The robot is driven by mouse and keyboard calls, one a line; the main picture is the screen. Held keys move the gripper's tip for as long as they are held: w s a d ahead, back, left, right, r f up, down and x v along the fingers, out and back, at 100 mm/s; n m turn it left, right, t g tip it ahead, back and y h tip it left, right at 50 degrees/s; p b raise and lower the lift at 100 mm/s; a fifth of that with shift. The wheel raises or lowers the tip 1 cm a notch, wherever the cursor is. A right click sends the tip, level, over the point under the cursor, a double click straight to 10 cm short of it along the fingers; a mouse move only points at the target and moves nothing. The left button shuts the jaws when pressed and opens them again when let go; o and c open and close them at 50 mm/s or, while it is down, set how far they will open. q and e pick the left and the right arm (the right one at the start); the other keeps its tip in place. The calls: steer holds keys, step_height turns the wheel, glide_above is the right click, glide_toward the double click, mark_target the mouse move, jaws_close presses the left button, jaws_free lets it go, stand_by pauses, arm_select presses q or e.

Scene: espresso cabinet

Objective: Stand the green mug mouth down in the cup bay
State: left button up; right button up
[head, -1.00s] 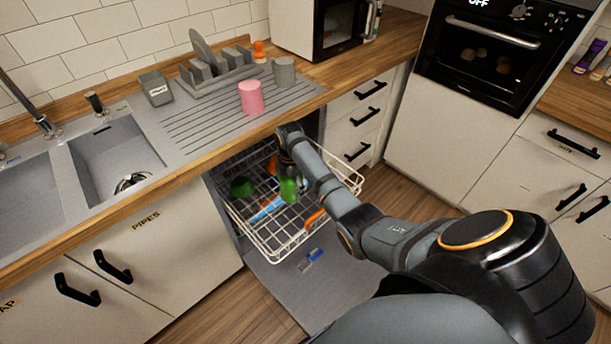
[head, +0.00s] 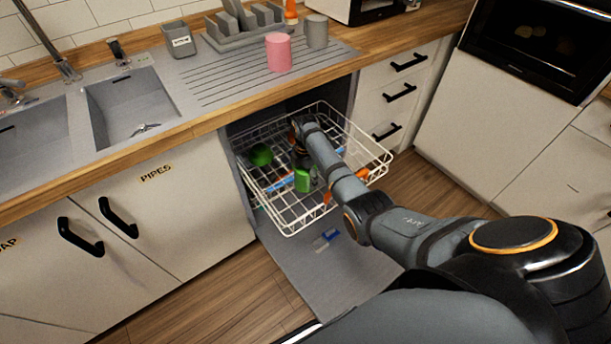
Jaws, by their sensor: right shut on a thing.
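A green mug (head: 303,181) is in the pulled-out white wire rack (head: 290,233) of the open dishwasher. My right gripper (head: 304,166) reaches down into the rack and is shut on the mug, just above it in the picture. The gripper's fingers are mostly hidden by my arm and blurred by shadow. I cannot tell whether the mug touches the rack floor, nor make out its mouth. I cannot make out which part of the rack is the cup bay. My left gripper is not in view.
A darker green item (head: 260,155) sits in the rack's left part. Blue (head: 282,183) and orange (head: 361,175) items lie nearby. The open dishwasher door (head: 300,262) is below. A pink cup (head: 278,53) and a grey cup (head: 316,32) stand on the drainboard above.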

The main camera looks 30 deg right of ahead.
step_height(320, 180, down, 6)
steer(key=b, duration=0.3)
steer(key=shift+r+b, duration=0.1)
steer(key=shift+b, duration=0.2)
steer(key=shift+f, duration=0.2)
arm_select(q)
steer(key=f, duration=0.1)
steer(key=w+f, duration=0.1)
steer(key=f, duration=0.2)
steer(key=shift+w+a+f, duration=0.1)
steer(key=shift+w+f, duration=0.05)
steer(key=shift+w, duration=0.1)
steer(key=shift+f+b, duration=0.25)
steer(key=shift+b, duration=0.05)
arm_select(e)
steer(key=shift+f, duration=0.45)
steer(key=o, duration=1.5)
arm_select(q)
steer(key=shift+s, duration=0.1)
